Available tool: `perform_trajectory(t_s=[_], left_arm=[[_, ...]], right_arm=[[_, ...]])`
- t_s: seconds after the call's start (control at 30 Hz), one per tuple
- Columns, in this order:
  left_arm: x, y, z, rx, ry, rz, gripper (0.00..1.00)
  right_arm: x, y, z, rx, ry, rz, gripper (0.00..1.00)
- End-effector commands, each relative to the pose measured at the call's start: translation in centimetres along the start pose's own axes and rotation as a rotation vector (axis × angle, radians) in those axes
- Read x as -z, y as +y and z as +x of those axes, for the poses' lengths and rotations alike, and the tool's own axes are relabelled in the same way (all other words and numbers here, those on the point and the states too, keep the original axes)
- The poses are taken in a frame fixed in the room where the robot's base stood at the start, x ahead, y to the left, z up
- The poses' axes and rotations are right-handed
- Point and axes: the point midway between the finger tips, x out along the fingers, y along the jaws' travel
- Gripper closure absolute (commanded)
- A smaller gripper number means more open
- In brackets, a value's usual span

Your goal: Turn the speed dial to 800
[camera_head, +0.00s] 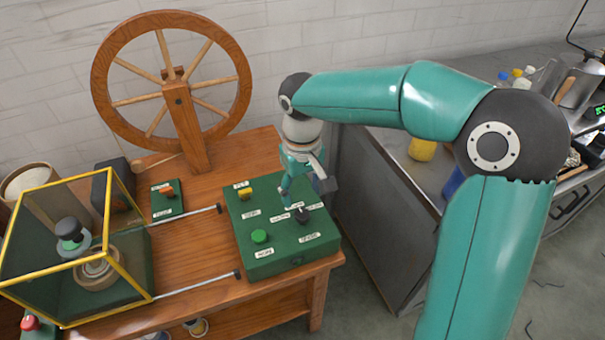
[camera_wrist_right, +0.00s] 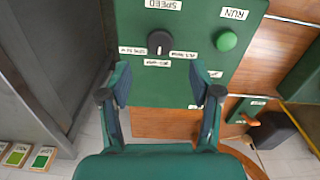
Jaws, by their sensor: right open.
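The black speed dial (camera_head: 302,215) sits on the green control box (camera_head: 285,262), among small white labels. In the right wrist view the dial (camera_wrist_right: 160,42) has a pale pointer mark toward its lower side. White labels lie left, right and below it, too small to read surely; a "SPEED" label (camera_wrist_right: 163,4) is above. My right gripper (camera_head: 293,196) is over the box beside the dial. In its wrist view the gripper (camera_wrist_right: 162,82) is open, with a finger to either side below the dial and nothing between them. My left gripper is out of view.
A green RUN button (camera_wrist_right: 226,40) is near the dial and shows in the head view (camera_head: 260,236). A yellow knob (camera_head: 244,193) is behind it. The spinning wheel (camera_head: 177,95) and yellow-framed guard box (camera_head: 80,245) stand left. A grey cabinet (camera_head: 375,200) is right.

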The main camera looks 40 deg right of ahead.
Motion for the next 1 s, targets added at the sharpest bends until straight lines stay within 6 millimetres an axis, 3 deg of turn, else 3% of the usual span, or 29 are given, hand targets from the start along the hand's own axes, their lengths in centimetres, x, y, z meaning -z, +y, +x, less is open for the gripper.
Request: perform_trajectory(t_s=[0.1,0.3,1.0], left_arm=[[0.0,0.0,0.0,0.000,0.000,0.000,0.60],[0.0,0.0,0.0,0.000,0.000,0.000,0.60],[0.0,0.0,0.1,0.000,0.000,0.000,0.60]], right_arm=[[0.1,0.0,-2.3,0.001,0.005,0.000,0.36],[0.1,0.0,-4.5,0.001,0.002,0.000,0.36],[0.0,0.0,-4.9,0.000,0.000,0.000,0.36]])
